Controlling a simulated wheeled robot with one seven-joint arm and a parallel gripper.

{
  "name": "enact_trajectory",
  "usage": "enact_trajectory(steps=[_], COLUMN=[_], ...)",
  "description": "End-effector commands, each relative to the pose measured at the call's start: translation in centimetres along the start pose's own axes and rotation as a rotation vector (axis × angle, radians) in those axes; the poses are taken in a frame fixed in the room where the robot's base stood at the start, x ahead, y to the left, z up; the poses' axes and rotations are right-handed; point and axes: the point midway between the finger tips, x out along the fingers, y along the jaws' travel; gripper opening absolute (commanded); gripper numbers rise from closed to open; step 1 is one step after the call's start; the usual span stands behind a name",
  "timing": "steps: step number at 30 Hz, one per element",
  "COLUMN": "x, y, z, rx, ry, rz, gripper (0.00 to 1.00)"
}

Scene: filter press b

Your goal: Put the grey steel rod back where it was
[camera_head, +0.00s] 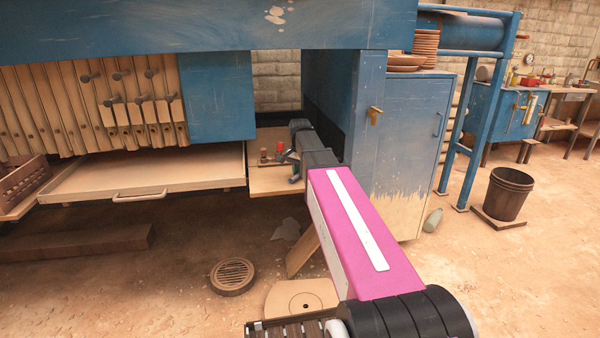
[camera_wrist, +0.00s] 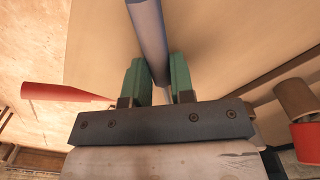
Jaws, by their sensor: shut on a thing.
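The grey steel rod (camera_wrist: 150,35) shows in the wrist view, running from the top edge down between the two green fingers of my gripper (camera_wrist: 157,80). My gripper is shut on it, and the rod's far end is out of the frame. In the head view my gripper (camera_head: 290,160) is at the wooden shelf (camera_head: 265,187) under the blue press, beside small items. The rod cannot be made out clearly in the head view.
A red tapered handle (camera_wrist: 55,92) lies left of my gripper in the wrist view. A red-and-brown cylinder (camera_wrist: 303,125) stands at right. The blue cabinet (camera_head: 415,140) is close right of my arm. A wide wooden tray (camera_head: 150,170) is at left.

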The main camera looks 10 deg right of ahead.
Motion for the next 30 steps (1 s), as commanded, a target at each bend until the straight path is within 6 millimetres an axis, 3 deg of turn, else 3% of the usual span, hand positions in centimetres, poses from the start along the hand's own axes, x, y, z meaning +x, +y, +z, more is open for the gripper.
enact_trajectory(steps=[6,7,9,20,26,30], x=[0.2,0.2,0.2,-0.1,-2.3,-4.8], y=[0.0,0.0,0.0,0.0,0.0,-0.1], z=[0.0,0.0,0.0,0.0,0.0,-0.1], rx=[0.0,0.0,0.0,0.0,0.0,0.0], ry=[0.0,0.0,0.0,0.0,0.001,0.001], rz=[0.0,0.0,0.0,0.0,-0.001,-0.001], gripper=[0.04,0.26,0.48,0.48,0.48,0.48])
